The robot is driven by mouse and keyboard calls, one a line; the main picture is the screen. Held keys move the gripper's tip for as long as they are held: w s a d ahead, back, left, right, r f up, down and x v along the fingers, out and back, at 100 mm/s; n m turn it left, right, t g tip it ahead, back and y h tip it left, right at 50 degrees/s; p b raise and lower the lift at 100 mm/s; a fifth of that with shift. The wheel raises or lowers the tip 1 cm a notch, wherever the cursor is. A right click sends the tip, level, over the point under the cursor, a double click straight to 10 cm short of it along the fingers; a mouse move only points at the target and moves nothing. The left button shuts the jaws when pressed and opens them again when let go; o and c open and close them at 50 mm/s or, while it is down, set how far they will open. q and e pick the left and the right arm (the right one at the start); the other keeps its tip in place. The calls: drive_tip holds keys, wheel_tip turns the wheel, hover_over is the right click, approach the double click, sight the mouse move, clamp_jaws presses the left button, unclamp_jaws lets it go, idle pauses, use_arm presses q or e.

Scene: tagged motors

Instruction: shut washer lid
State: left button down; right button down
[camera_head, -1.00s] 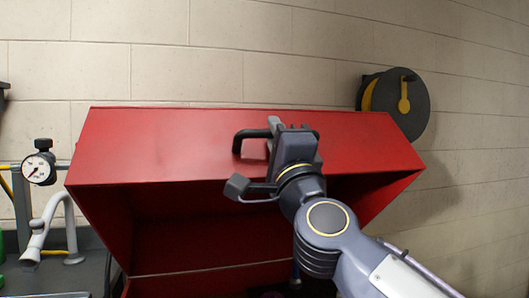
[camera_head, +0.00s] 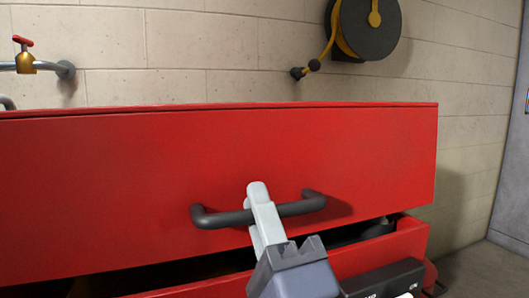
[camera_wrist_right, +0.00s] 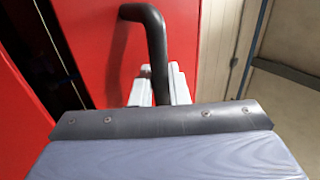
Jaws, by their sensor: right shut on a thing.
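The red washer lid (camera_head: 110,180) fills the middle of the head view, its front face lowered close over the red washer body (camera_head: 400,250). A dark gap shows between lid and body, so the lid is partly open. A dark bar handle (camera_head: 225,218) is fixed to the lid's front. My right gripper (camera_head: 260,205) is shut on the handle. In the right wrist view, the gripper fingers (camera_wrist_right: 158,90) pinch the handle (camera_wrist_right: 157,45) against the red lid (camera_wrist_right: 105,60) behind. My left gripper is not in view.
A hose reel (camera_head: 368,28) hangs on the block wall (camera_head: 240,50) behind the washer. A tap with a red handle (camera_head: 25,55) is at the back left. A dark control box (camera_head: 385,280) is at the washer's front right. Open floor (camera_head: 480,268) shows at the right.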

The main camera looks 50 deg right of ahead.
drive_tip(key=shift+s+a+f+b, duration=0.1)
drive_tip(key=shift+f+b, duration=0.15)
drive_tip(key=shift+f, duration=1.1)
drive_tip(key=shift+s+a+f+b, duration=0.1)
drive_tip(key=shift+f+b, duration=0.15)
drive_tip(key=shift+f, duration=1.1)
drive_tip(key=c, duration=1.5)
unclamp_jaws()
drive_tip(key=shift+s, duration=0.1)
drive_tip(key=shift+r, duration=0.1)
